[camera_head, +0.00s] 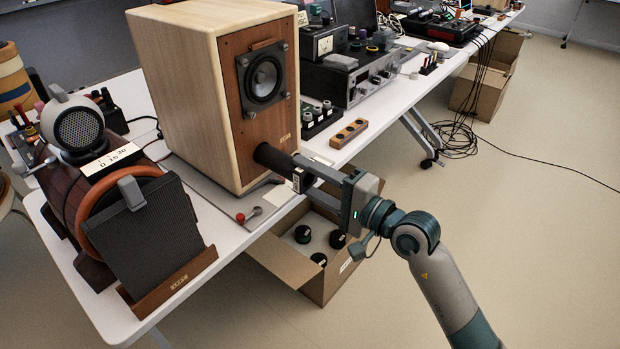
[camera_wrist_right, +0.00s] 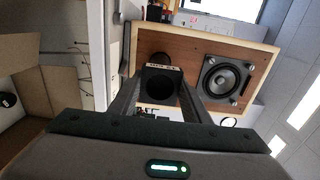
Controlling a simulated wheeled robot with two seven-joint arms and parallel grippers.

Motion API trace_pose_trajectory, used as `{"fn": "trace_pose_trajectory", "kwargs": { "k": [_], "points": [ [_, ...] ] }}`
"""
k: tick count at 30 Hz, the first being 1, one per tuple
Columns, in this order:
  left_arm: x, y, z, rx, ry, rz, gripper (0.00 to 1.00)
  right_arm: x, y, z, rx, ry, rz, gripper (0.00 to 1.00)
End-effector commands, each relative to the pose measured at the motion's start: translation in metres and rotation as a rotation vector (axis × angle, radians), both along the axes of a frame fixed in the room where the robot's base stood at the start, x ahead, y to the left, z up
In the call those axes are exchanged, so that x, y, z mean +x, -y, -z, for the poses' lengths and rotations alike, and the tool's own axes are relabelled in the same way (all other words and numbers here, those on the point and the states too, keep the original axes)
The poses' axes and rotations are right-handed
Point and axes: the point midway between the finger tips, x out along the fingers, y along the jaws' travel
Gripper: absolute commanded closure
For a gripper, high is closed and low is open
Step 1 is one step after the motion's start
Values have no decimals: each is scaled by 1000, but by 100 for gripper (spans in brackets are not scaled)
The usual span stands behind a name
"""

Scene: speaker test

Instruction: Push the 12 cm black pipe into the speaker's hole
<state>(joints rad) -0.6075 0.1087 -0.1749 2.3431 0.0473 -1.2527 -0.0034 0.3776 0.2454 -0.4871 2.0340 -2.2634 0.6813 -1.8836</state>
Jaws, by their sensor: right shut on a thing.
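The wooden speaker (camera_head: 262,125) stands on the table with its brown front panel (camera_wrist_right: 190,62) and driver cone facing my right gripper. The black pipe (camera_head: 271,158) runs from the lower front panel out to my right gripper (camera_head: 303,172). The gripper is shut on the pipe near its outer end, where a small white label shows. In the wrist view the pipe (camera_wrist_right: 160,88) shows its open near end between the fingers, with a dark round shape behind it at the panel. The hole's rim is hidden, so I cannot tell how deep the pipe sits. My left gripper is out of view.
An open cardboard box (camera_head: 318,245) with black round parts stands below the table edge. A wooden block with holes (camera_head: 348,133) and an amplifier (camera_head: 350,78) stand right of the speaker. A dark grille on a wooden stand (camera_head: 150,240) is at left.

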Motion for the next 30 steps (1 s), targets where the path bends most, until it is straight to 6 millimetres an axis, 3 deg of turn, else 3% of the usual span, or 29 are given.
{"fn": "trace_pose_trajectory", "kwargs": {
  "k": [30],
  "points": [
    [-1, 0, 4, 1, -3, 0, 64, 12, -17, 0, 0, 0, 0, 84]
  ]
}}
